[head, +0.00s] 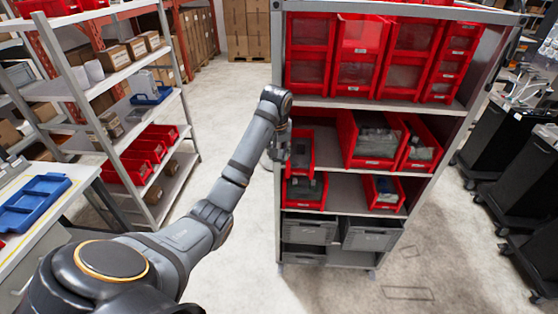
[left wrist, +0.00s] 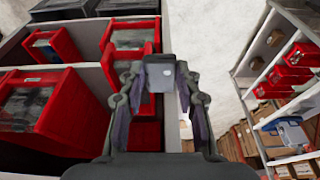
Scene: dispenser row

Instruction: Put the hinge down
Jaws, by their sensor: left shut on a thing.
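My left gripper (left wrist: 158,85) is shut on a small dark grey piece with a pale square face, which I take to be the hinge (left wrist: 161,78). In the left wrist view the hinge sits between the two fingertips, in front of red bins. In the head view my left gripper (head: 287,148) is at the left edge of the shelf rack (head: 279,190), beside a small red bin (head: 301,168) on the middle shelf. The hinge cannot be made out clearly in the head view. My right gripper is not in view.
More red bins (head: 372,139) with dark parts stand on the rack, with grey crates (head: 372,236) at the bottom. A second shelf unit (head: 165,186) with cartons and red bins stands at the left. A blue tray (head: 32,205) lies on a table. The floor between is clear.

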